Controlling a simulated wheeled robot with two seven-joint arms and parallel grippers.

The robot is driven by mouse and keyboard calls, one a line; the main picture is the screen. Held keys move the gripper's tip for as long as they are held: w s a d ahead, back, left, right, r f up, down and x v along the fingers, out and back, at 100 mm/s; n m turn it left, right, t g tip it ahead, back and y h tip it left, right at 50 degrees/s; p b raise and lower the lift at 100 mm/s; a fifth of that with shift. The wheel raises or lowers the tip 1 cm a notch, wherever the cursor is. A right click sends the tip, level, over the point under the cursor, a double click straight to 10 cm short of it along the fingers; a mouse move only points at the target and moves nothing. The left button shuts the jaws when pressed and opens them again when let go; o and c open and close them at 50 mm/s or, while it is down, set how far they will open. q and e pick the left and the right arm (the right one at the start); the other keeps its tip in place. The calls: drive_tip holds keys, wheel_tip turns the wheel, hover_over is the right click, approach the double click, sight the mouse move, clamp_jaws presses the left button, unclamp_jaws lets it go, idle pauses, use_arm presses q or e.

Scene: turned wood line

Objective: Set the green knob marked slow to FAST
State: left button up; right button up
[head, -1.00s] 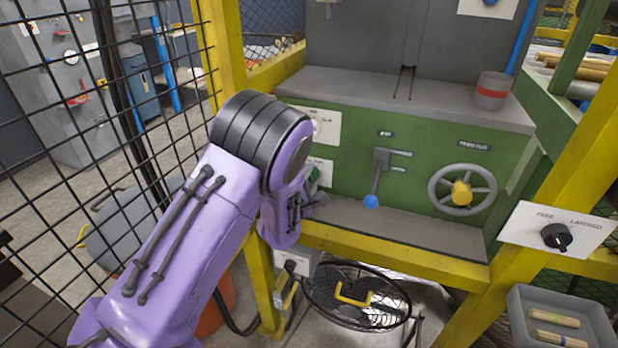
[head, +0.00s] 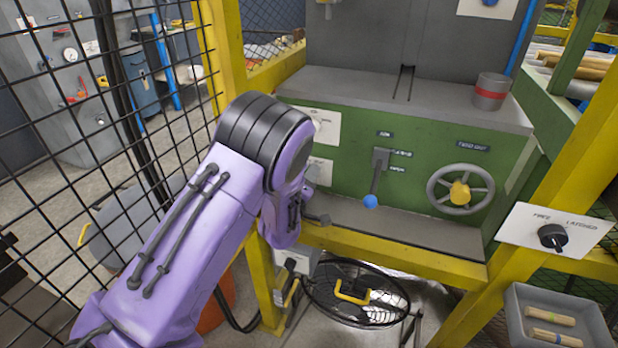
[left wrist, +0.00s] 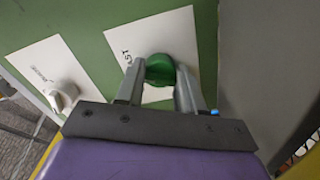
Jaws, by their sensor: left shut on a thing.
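The green knob (left wrist: 160,70) shows in the left wrist view, mounted on a white plate (left wrist: 150,38) on the green machine panel. The plate carries lettering ending in "ST" beside the knob; the rest is hidden. My left gripper (left wrist: 160,78) is shut on the green knob, with one finger on each side of it. In the head view my left arm (head: 235,190) reaches to the panel's left side and hides the knob and fingertips. My right gripper is not in view.
A white knob (left wrist: 63,95) sits on a neighbouring plate. A lever with a blue ball (head: 371,201) and a grey handwheel (head: 460,190) are on the panel further right. A black knob (head: 552,237) is on a white plate at right. Wire mesh (head: 60,160) stands at left.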

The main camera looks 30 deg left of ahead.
use_arm(q)
drive_tip(key=shift+m, duration=0.6)
drive_tip(key=shift+f, duration=0.1)
drive_tip(key=o, duration=1)
drive_tip(key=shift+o, duration=0.2)
drive_tip(key=v, duration=1)
drive_tip(key=shift+s+b, duration=0.3)
drive_tip(key=shift+b, duration=0.1)
